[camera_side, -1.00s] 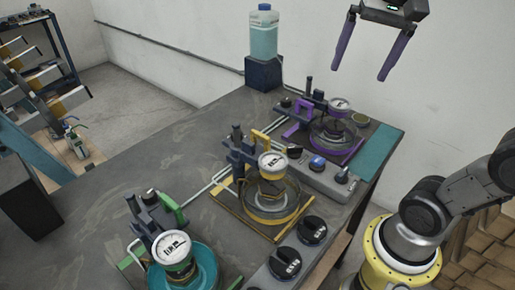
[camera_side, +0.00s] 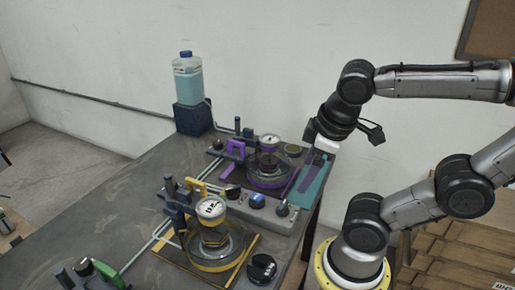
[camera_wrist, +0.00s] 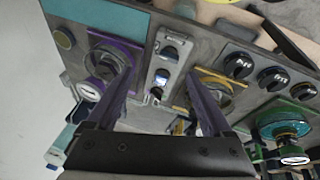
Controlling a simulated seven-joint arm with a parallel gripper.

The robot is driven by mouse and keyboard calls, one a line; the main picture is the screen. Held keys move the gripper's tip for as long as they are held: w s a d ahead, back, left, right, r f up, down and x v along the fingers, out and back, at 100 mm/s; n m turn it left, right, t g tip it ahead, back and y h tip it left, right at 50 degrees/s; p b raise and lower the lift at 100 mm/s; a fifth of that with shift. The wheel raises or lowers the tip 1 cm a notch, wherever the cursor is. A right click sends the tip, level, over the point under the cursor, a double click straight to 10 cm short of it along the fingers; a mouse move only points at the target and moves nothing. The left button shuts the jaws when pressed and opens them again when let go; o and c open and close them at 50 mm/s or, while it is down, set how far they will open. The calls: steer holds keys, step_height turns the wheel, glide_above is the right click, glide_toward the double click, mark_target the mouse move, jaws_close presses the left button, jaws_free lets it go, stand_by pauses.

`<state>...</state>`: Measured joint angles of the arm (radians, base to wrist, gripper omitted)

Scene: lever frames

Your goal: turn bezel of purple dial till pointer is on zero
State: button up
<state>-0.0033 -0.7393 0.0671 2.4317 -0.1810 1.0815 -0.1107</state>
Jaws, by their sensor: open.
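The purple dial (camera_side: 269,140) has a small white face and stands on the purple station at the table's back right. Its white face also shows at the left in the wrist view (camera_wrist: 89,92). Its pointer and zero mark are too small to read. The left finger overlaps the purple station in that view. Contact with the dial is not seen.
A yellow station with a white dial (camera_side: 211,208) stands nearer. A control box with knobs (camera_side: 257,201) lies beside the stations. A bottle (camera_side: 188,80) stands on a dark block (camera_side: 193,118) behind. The table's left part (camera_side: 100,205) is mostly clear.

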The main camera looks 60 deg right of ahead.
steer(key=d+n+g+h, duration=0.5)
steer(key=d+h, duration=0.1)
steer(key=d, duration=0.1)
steer(key=n+t+h, duration=0.6)
steer(key=n+h, duration=0.4)
steer(key=n, duration=0.4)
glide_toward(267, 144)
steer(key=x, duration=1.3)
steer(key=shift+s, duration=0.15)
steer(key=c, duration=1.1)
steer(key=shift+g, duration=0.3)
